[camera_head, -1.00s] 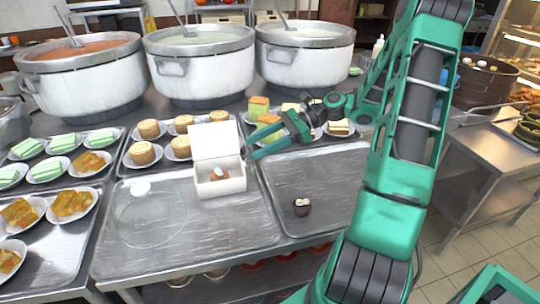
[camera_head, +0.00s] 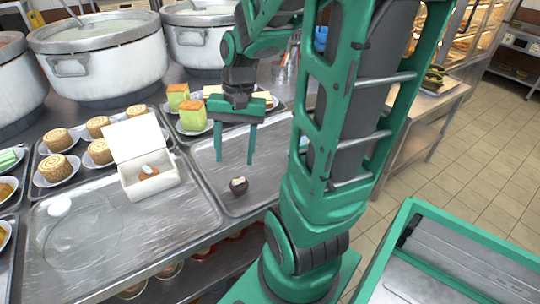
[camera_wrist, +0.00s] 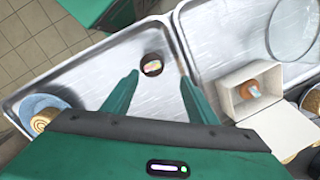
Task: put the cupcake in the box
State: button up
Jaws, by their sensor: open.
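A small dark cupcake (camera_head: 239,186) with a pale top sits alone on the right-hand metal tray. In the wrist view the cupcake (camera_wrist: 152,65) shows a multicoloured patch on top and lies just beyond the fingertips. The white box (camera_head: 150,185) stands on the left-hand tray with its lid up. A small brown item (camera_head: 148,173) with a pale top is inside it; the box (camera_wrist: 246,103) also shows at right in the wrist view. My gripper (camera_head: 236,160) points down, open and empty, above and slightly behind the cupcake; its fingers (camera_wrist: 158,78) show apart in the wrist view.
Large stockpots (camera_head: 100,55) line the back. A clear round lid (camera_head: 75,235) lies on the left-hand tray (camera_head: 180,228). The right-hand tray (camera_head: 265,165) is bare around the cupcake.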

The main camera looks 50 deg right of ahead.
jog(key=s+d+r+n+h, duration=0.1)
jog(key=s+d+r+n, duration=0.1)
jog(key=s, duration=0.9)
jog(key=shift+d+r+n+h, duration=0.2)
jog(key=shift+r+n+h, duration=0.2)
jog(key=shift+n, duration=0.5)
jog(key=shift+w, duration=0.1)
jog(key=shift+w+f, duration=0.25)
jog(key=shift+w, duration=0.4)
